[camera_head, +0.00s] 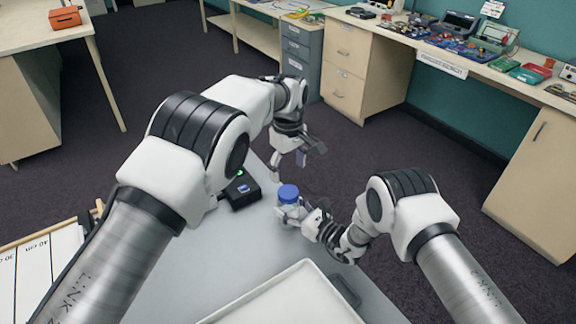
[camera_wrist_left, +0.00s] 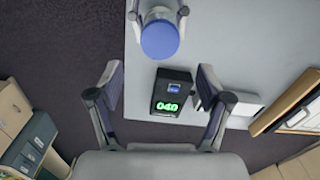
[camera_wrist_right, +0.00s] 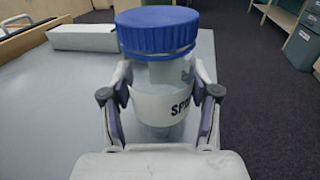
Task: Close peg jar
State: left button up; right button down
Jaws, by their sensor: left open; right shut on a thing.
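The peg jar (camera_wrist_right: 160,133) is a clear jar with a white label, partly readable as "SPA", and a ribbed blue lid (camera_wrist_right: 157,32) on its mouth. Whether the lid is tight, I cannot tell. My right gripper (camera_wrist_right: 163,105) is shut around the jar's body, below the lid, and the jar looks upright. In the head view the blue lid (camera_head: 288,193) shows above the right gripper. My left gripper (camera_head: 290,160) is open and empty, above and beyond the jar. In the left wrist view the lid (camera_wrist_left: 160,40) lies past its open fingers.
A black device (camera_wrist_left: 168,98) with a green display reading "040" stands on the grey table near the jar. A white tray (camera_head: 290,290) lies at the near side. A white box (camera_wrist_right: 83,37) and a wooden-framed board (camera_head: 45,262) are at the left.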

aim_at(288, 191)
pick_arm(q)
jog(key=n, duration=0.2)
jog(key=shift+r+n, duration=0.2)
jog(key=shift+n, duration=0.2)
notch_tip(288, 191, down, 8)
dwell(0.4)
